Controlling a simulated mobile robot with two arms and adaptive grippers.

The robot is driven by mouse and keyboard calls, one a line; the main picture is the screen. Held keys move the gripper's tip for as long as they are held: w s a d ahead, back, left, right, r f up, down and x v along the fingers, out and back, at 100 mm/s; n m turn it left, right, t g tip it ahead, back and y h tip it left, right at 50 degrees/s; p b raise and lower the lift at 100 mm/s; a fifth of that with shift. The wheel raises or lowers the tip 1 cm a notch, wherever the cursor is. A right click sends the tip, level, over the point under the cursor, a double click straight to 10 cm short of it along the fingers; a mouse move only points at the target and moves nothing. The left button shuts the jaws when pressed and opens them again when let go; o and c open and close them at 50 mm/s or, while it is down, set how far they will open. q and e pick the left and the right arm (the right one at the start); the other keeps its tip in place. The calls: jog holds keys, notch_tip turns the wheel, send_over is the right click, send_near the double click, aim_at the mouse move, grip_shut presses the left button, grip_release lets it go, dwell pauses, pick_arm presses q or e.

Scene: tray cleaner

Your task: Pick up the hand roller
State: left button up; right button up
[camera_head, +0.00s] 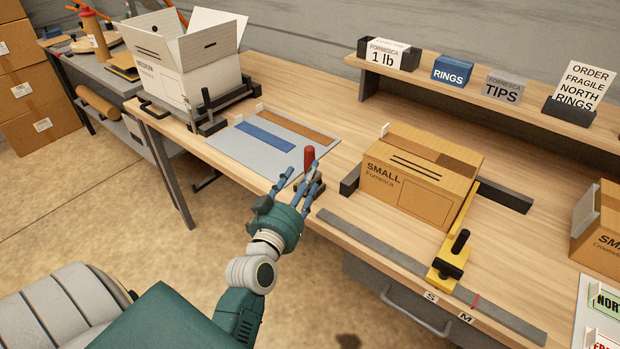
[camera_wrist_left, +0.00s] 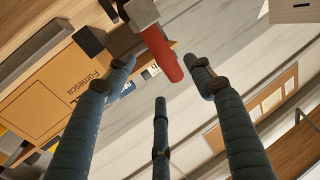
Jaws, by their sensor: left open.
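The hand roller has a red handle (camera_head: 309,158) that stands up just beyond my fingers in the head view, at the front edge of the workbench by a grey mat. In the left wrist view its red handle (camera_wrist_left: 163,56) lies ahead, between the tips of my spread fingers, with a grey block-like part at its upper end. My left gripper (camera_head: 293,184) is open, its three blue fingers spread and reaching toward the handle; the left wrist view (camera_wrist_left: 163,78) shows no finger closed on it. The roller's lower part is hidden in the head view. My right gripper is not in view.
The grey mat (camera_head: 235,155) with blue and brown strips lies left of the handle. A small cardboard box (camera_head: 408,185) stands to the right beside a grey rail and a yellow stop (camera_head: 447,278). An open white box (camera_head: 160,80) stands at the back left.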

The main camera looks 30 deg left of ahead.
aim_at(312, 161)
pick_arm(q)
jog(key=p+x, duration=0.1)
jog(key=x, duration=0.6)
jog(key=shift+a+f, duration=0.1)
jog(key=shift+a, duration=0.15)
jog(key=c, duration=1.2)
jog(key=shift+c, duration=0.4)
jog(key=shift+r+p, duration=0.2)
jog(key=shift+p, duration=0.1)
